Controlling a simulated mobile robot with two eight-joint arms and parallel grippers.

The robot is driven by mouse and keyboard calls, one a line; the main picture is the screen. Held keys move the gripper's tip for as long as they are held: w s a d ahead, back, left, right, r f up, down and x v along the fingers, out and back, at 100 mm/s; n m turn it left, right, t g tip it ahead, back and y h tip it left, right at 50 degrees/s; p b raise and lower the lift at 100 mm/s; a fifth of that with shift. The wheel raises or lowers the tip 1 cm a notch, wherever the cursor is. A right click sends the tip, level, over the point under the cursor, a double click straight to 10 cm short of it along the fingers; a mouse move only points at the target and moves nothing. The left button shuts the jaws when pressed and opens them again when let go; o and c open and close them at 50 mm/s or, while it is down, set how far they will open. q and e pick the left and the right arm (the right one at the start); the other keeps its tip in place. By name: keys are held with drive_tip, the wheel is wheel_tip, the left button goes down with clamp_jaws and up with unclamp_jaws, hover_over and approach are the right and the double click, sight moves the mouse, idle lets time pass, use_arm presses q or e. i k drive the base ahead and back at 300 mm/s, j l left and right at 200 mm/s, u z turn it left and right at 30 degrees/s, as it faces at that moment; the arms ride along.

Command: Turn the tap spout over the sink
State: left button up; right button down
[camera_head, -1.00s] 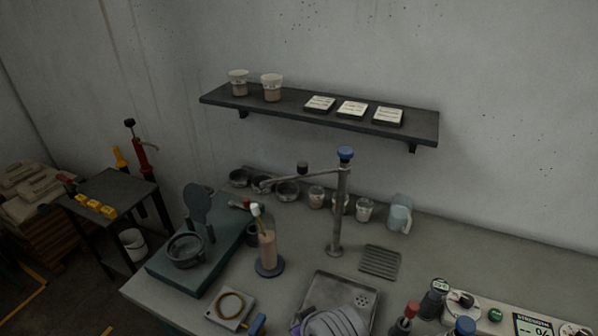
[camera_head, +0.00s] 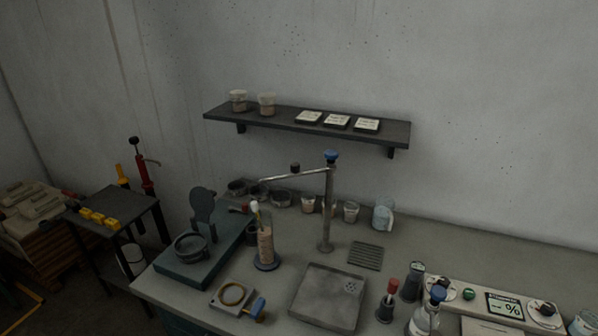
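The tap is a grey metal post (camera_head: 326,215) standing upright on the bench behind the sink, with a blue knob (camera_head: 331,156) on top. Its thin spout (camera_head: 290,176) reaches left from the top of the post and carries a small dark knob (camera_head: 295,167). The spout's end lies in front of the dark bowls at the back, left of the sink and not above it. The sink (camera_head: 315,297) is a shallow grey square basin with a drain at its right, in front of the post. Neither of my grippers is in view.
A slotted drain plate (camera_head: 366,255) lies right of the post. Cups (camera_head: 351,211) and a clear jug (camera_head: 382,217) stand behind. A brush holder (camera_head: 265,250) stands left of the sink, bottles (camera_head: 413,282) to its right. A wall shelf (camera_head: 300,122) hangs above.

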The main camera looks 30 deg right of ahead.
sight(294, 167)
drive_tip(key=z, duration=1.4)
drive_tip(key=k, duration=0.05)
